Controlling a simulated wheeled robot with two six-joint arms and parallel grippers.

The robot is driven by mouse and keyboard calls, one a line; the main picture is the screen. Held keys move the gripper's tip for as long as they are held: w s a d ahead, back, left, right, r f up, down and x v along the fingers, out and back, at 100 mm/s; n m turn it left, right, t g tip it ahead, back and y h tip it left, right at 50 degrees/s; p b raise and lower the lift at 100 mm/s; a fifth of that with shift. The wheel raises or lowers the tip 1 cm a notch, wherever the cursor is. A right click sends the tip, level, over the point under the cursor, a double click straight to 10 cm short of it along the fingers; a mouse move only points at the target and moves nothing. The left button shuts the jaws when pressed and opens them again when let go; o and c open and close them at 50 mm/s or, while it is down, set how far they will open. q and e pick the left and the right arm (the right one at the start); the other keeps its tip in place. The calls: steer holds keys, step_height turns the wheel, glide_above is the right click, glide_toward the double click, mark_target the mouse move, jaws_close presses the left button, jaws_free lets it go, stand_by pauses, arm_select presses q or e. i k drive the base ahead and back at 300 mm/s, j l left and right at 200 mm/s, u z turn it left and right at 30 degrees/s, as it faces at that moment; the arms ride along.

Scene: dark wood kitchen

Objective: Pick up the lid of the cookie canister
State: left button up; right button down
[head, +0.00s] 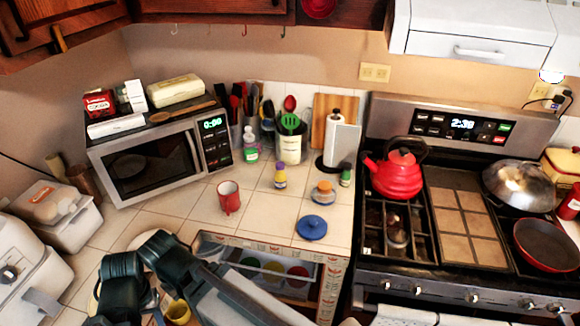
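A round blue lid with a knob on top (312,227) lies on the tiled counter, left of the stove. I cannot tell for sure that it belongs to the cookie canister. A cream canister (288,156) near the back wall holds utensils; no canister is clearly marked as the cookie one. A small orange and blue item (323,192) stands just behind the blue lid. Dark links of my arm fill the lower left and middle, well to the left of the blue lid. I make out no gripper fingers of either arm.
The microwave (150,166) is at the left. The stove (461,218) carries a red kettle (397,175). An open compartment below the counter holds colored round items (273,268).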

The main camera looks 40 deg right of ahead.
mark_target(311, 227)
steer(key=z, duration=1.6)
steer(key=i+j, duration=0.25)
